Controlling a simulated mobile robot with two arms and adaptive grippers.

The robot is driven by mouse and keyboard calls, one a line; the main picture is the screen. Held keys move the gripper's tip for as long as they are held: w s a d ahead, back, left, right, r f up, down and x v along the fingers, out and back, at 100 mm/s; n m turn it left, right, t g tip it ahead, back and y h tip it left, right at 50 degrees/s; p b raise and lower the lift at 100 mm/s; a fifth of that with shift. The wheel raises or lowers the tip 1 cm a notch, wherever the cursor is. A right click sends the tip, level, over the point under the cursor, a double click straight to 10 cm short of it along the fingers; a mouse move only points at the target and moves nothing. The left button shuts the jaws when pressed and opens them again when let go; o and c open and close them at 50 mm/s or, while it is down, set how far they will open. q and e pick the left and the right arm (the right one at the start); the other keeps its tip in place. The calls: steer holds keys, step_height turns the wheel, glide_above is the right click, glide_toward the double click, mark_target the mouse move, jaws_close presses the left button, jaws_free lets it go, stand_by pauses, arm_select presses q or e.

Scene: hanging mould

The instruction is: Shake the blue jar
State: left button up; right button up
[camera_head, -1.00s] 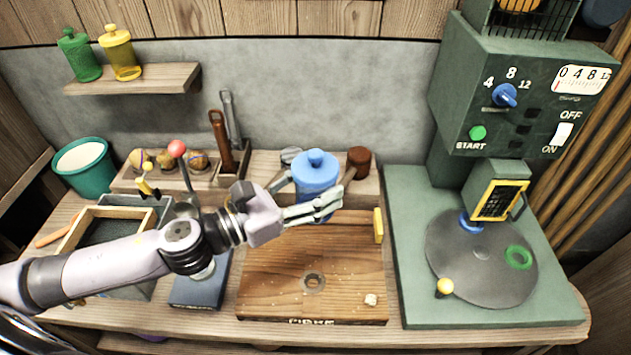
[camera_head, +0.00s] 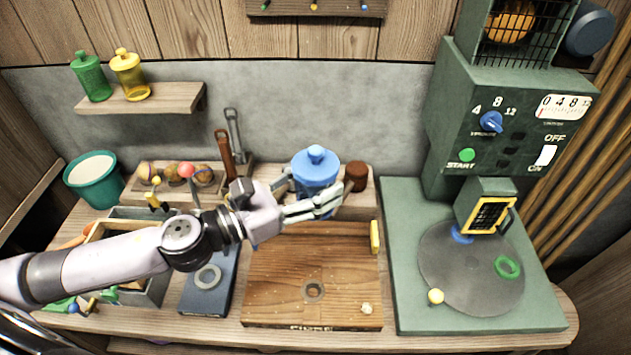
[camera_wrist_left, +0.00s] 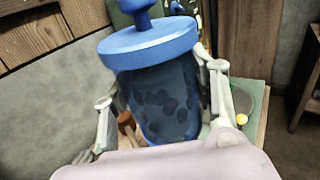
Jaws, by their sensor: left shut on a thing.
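The blue jar (camera_head: 316,168) has a blue lid with a knob and see-through blue walls. In the left wrist view the jar (camera_wrist_left: 160,95) shows dark lumps inside and its lid on. My left gripper (camera_head: 322,202) is shut on the jar, with one finger on each side of its body in the wrist view (camera_wrist_left: 165,105). The jar is upright or nearly so in the head view, at the back edge of the wooden board. The fingers hide its lower part, so I cannot tell how far it is above the surface. My right gripper is out of view.
A wooden board (camera_head: 280,290) lies in front of the jar. A green machine (camera_head: 490,130) with a round plate stands at the right. A brown pot (camera_head: 356,176) is close to the jar's right. Green and yellow jars (camera_head: 130,75) stand on a wall shelf (camera_head: 150,102).

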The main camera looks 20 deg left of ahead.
arm_select(q)
step_height(320, 180, down, 7)
steer(key=b, duration=0.6)
